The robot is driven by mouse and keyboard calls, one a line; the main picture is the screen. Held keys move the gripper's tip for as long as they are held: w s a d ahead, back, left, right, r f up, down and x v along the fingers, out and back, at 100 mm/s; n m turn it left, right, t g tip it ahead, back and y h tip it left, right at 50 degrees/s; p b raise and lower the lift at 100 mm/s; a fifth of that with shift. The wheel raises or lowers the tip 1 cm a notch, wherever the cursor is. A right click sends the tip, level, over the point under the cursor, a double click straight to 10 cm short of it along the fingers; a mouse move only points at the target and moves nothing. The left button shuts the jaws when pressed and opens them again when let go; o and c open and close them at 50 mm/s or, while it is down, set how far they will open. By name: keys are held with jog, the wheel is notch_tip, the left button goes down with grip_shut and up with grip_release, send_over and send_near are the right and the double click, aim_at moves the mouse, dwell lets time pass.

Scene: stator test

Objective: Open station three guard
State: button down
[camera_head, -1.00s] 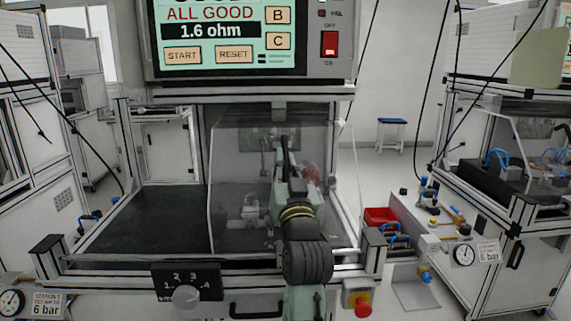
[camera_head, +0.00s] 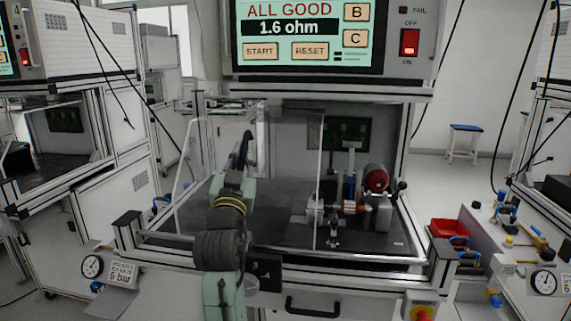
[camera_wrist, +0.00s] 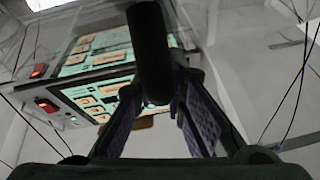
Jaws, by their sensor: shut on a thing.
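The clear guard panel (camera_head: 287,185) stands across the left part of the station's front, its right upright edge near the middle of the opening. The right part of the opening is uncovered, with a motor and test fixture (camera_head: 375,200) inside. My gripper (camera_wrist: 158,92) is shut on a dark round handle bar (camera_wrist: 152,45), which passes between its two ribbed fingers in the wrist view. In the head view my arm reaches up in front of the panel and hides most of the grip. I cannot read a station number.
A test display (camera_head: 305,30) reading ALL GOOD, 1.6 ohm hangs above the opening. A drawer handle (camera_head: 312,305) and a red stop button (camera_head: 420,313) are on the front. A red bin (camera_head: 449,229) and air fittings stand at right.

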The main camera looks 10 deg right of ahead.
jog(key=a, duration=0.3)
jog(key=w+a+b, duration=0.1)
jog(key=a, duration=0.1)
jog(key=w+a+b, duration=0.1)
jog(key=a, duration=0.2)
jog(key=shift+w+a, duration=0.25)
jog(key=shift+a, duration=0.05)
jog(key=c, duration=1.6)
grip_release()
jog(key=shift+c, duration=0.2)
jog(key=v, duration=1.2)
